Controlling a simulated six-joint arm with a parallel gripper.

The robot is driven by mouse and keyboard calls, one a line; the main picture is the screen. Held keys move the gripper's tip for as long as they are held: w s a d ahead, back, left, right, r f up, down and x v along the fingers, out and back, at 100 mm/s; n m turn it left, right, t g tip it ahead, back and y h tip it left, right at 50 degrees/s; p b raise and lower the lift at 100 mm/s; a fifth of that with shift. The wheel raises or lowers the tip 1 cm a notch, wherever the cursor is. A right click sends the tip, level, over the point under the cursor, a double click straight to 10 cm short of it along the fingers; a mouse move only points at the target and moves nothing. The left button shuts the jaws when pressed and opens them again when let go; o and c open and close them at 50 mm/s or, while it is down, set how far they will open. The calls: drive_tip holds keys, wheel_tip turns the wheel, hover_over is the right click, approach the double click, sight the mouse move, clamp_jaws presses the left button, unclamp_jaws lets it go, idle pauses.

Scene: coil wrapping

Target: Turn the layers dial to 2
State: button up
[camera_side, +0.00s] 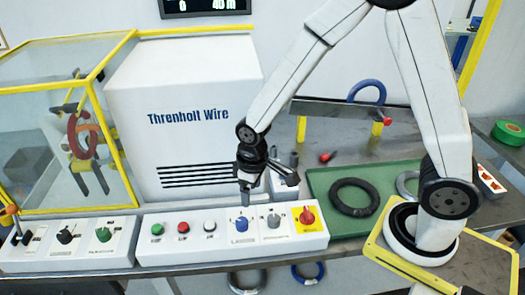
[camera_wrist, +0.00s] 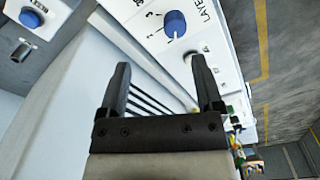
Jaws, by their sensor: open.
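The layers dial (camera_side: 241,224) is a blue knob on the white control panel (camera_side: 150,256) in the side view, above lettering too small to read there. In the wrist view the blue dial (camera_wrist: 175,24) is at the top, beside lettering that starts "LAYE". A pale pointer mark shows on its edge, but I cannot tell which number it points to. My gripper (camera_side: 246,190) points down just above the dial in the side view. In the wrist view my gripper (camera_wrist: 163,82) has its two dark fingers wide apart with nothing between them. The dial lies beyond the fingertips, apart from them.
Left of the dial are green, red and white buttons (camera_side: 183,227). Right of it are a grey knob (camera_side: 273,220) and a red knob on yellow (camera_side: 307,215). A white machine housing (camera_side: 190,90) stands close behind. A green tray (camera_side: 325,185) holds a black coil (camera_side: 355,197).

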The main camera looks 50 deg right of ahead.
sight(242, 221)
drive_tip(key=shift+n+g, duration=0.3)
drive_tip(key=shift+n, duration=0.3)
drive_tip(key=f, duration=0.1)
drive_tip(key=w+a+f, duration=0.1)
drive_tip(key=a, duration=0.1)
drive_tip(key=shift+w+a+f, duration=0.25)
drive_tip(key=shift+f, duration=0.15)
drive_tip(key=shift+f, duration=0.15)
drive_tip(key=shift+f, duration=3.75)
clamp_jaws()
